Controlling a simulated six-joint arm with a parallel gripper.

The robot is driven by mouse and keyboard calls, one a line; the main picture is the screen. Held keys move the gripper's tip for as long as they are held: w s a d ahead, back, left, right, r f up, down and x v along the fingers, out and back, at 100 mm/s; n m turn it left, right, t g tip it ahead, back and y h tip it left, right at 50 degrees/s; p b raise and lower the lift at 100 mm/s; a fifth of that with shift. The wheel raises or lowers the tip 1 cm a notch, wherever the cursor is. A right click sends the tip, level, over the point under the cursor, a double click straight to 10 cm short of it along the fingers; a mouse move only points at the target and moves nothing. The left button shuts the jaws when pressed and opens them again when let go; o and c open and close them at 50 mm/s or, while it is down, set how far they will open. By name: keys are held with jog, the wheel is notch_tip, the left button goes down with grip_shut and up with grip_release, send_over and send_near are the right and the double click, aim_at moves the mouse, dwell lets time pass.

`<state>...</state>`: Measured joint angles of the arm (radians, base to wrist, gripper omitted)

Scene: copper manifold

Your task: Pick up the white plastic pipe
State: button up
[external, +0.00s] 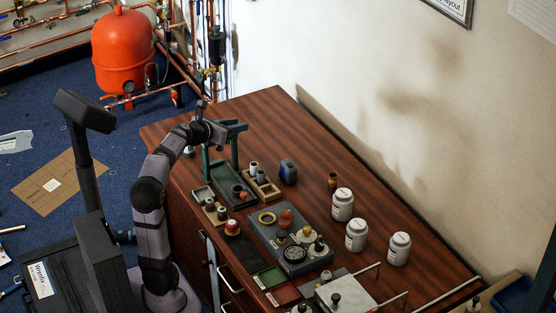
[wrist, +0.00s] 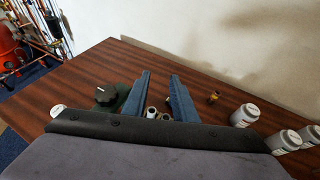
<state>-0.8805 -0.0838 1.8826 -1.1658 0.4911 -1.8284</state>
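My gripper (wrist: 160,76) shows two dark blue fingers spread apart with an empty gap in the wrist view. In the external view my gripper (external: 240,127) is above the back part of the wooden table. I cannot clearly single out the white plastic pipe. A pale-topped piece (wrist: 152,112) shows low between the fingers in the wrist view, partly hidden by my gripper body.
A green stand with a black knob (wrist: 105,94) is left of the fingers. White jars (external: 342,205) stand to the right. A dark blue object (external: 288,172) is beside the tray. A grey fixture (external: 270,240) is nearer. The back table surface (external: 270,115) is clear.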

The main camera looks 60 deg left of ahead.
send_near(252, 168)
jog(key=shift+x, duration=4.75)
jog(key=shift+s+a, duration=0.1)
grip_shut()
